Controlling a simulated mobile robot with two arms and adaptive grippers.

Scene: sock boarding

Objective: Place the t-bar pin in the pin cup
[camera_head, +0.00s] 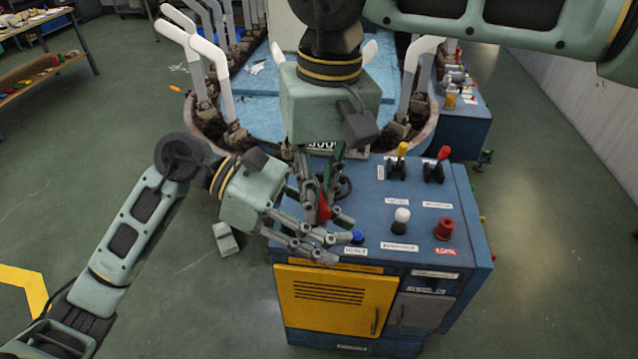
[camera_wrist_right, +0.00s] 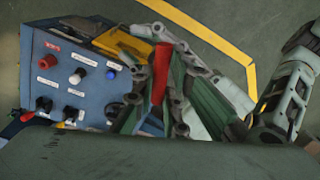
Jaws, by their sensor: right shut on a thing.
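My right gripper (camera_head: 318,205) points down over the left part of the blue console. It is shut on a red piece (camera_head: 323,208), which I take to be the t-bar pin. In the right wrist view the red piece (camera_wrist_right: 160,72) stands between the right gripper's fingers (camera_wrist_right: 160,105); its ends are partly hidden. My left gripper (camera_head: 338,238) comes in from the left just below it, fingers spread, beside the blue button. Whether it touches the red piece is unclear. I cannot make out the pin cup for certain; a dark round fitting (camera_wrist_right: 115,109) lies near the right fingers.
The console top (camera_head: 375,215) carries a blue button (camera_head: 357,237), a white knob (camera_head: 402,216), a red button (camera_head: 444,229), and yellow (camera_head: 402,150) and red (camera_head: 443,154) levers. Behind stands a round machine with white boarding forms (camera_head: 223,87).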

